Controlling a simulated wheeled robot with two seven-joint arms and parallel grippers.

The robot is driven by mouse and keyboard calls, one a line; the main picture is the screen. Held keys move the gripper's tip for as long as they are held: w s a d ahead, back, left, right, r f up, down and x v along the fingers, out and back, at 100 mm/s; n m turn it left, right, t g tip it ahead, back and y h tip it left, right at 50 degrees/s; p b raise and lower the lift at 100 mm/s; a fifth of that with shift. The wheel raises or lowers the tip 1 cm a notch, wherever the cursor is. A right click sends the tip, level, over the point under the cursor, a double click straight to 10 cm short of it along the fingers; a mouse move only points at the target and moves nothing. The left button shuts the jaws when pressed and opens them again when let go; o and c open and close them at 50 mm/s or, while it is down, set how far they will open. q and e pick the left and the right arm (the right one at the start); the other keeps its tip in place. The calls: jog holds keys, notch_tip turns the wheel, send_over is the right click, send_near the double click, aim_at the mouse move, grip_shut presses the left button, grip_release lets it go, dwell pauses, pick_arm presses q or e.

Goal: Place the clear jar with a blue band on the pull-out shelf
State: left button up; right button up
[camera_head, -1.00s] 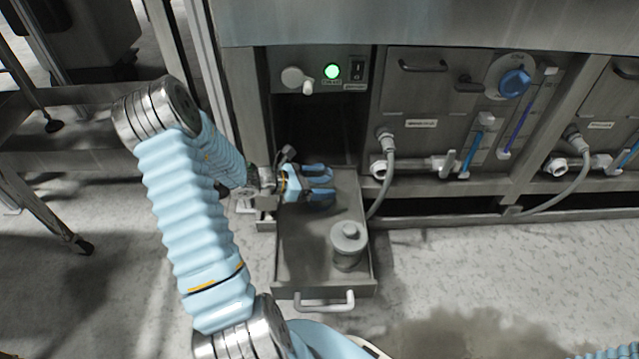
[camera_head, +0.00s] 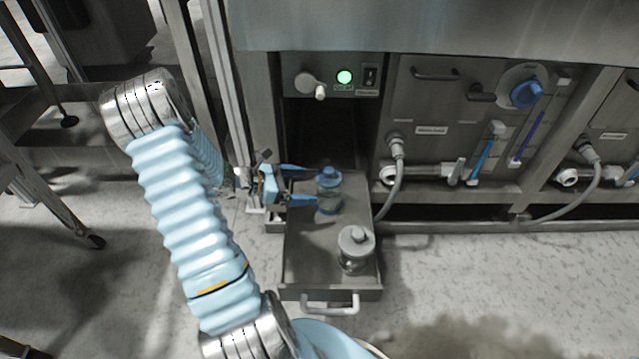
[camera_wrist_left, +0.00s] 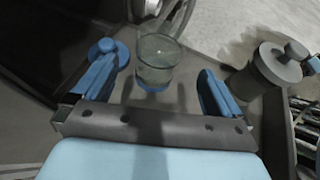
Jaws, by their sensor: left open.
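The clear jar with a blue band (camera_head: 328,203) stands upright on the pull-out shelf (camera_head: 305,262), towards its back. In the left wrist view the clear jar (camera_wrist_left: 157,62) is ahead of my fingers, with blue at its base. My left gripper (camera_head: 311,186) is open, at the left side of the shelf, its fingers pointing at the jar. The fingers (camera_wrist_left: 158,78) show wide apart in the left wrist view and do not appear to touch the jar. My right gripper is not in view.
A blue round lid with a knob (camera_head: 328,177) shows just behind the clear jar. A grey-lidded jar (camera_head: 356,248) stands at the shelf's front right, by the white handle (camera_head: 330,308). A hose (camera_head: 393,185) hangs right of the shelf. The shelf's front left is clear.

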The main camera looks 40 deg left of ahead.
pick_arm(q)
jog(key=shift+v, duration=1.7)
